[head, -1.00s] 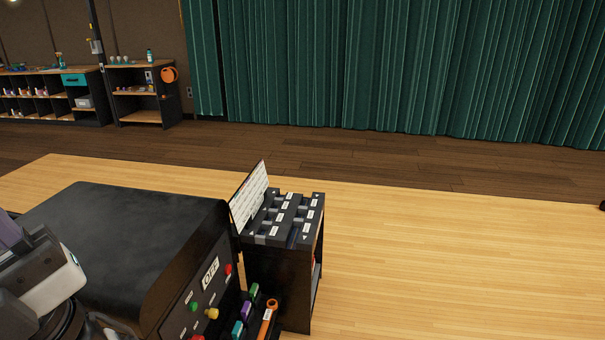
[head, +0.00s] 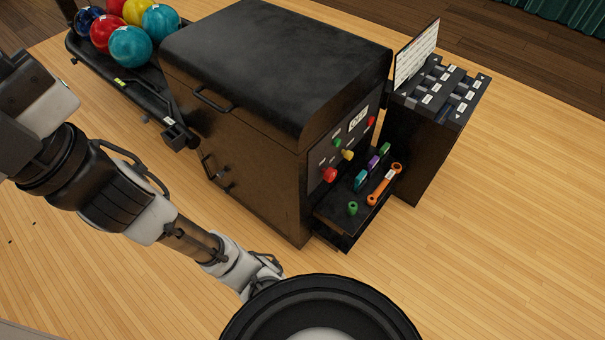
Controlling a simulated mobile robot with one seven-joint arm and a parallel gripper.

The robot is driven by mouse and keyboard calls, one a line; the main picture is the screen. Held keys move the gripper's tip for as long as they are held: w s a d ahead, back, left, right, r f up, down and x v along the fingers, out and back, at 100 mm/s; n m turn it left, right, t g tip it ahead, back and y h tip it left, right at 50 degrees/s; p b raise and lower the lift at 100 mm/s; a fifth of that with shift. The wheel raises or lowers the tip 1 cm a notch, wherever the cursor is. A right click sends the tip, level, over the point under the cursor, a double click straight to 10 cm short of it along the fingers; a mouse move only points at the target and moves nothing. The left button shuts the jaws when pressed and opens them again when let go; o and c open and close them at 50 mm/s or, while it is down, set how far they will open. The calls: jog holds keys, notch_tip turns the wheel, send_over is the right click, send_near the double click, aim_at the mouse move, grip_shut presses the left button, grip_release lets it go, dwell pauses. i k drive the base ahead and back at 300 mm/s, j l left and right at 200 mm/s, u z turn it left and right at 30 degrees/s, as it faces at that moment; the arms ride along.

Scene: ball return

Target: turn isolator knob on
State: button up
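The black machine (head: 250,130) carries a control panel on its right-hand face. On it are a red knob (head: 330,175), a yellow knob (head: 348,155), a green button (head: 336,142), a small red part (head: 371,121) and a white sign (head: 357,119). I cannot tell which of these is the isolator knob, as the labels are too small to read. My arm comes in from the left, and my gripper (head: 264,274) is at its far end, low and well apart from the panel. Its fingers are partly hidden behind a dark round part of my body.
A ledge (head: 340,222) below the panel holds an orange wrench (head: 384,186) and several coloured small items. A black cabinet (head: 425,140) with a slotted top stands on the right. A rack of bowling balls (head: 130,46) is at upper left. The wood floor at right is clear.

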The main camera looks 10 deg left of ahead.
aim_at(330, 175)
jog(key=i+l, duration=0.15)
jog(key=l, duration=0.2)
jog(key=i+l+u, duration=0.15)
jog(key=l, duration=0.2)
jog(key=i+l, duration=0.15)
jog(key=l, duration=0.2)
jog(key=i+l+u, duration=0.1)
jog(key=l, duration=0.25)
